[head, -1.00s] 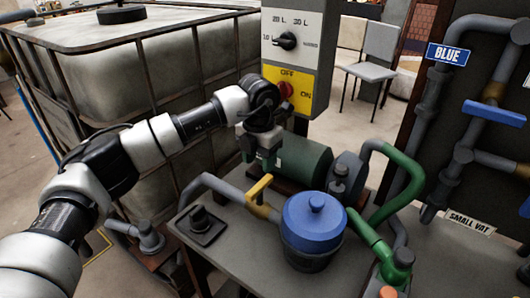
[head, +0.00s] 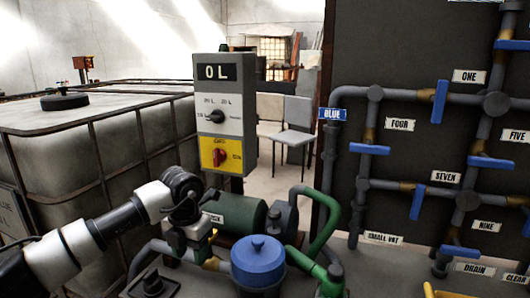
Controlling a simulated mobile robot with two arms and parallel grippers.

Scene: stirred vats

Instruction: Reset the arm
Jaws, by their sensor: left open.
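My left arm comes in from the lower left. Its gripper (head: 190,246) is open and points down, in front of the green pump motor (head: 238,212) and close to the pipe on the pump table. Nothing shows between its fingers, though the fingertips are partly hard to make out. The control box (head: 219,110) stands above and behind it, apart from the gripper. Its display (head: 214,72) reads 0 L. Below are a black dial (head: 216,116) and a red switch (head: 220,157) on a yellow plate marked OFF and ON. My right gripper is not in view.
A blue-lidded filter pot (head: 257,262) and green pipe (head: 318,240) stand right of the gripper. A large caged tank (head: 60,150) fills the left. A dark panel (head: 420,60) with labelled pipes and blue valve handles stands at right. A chair (head: 294,135) is behind.

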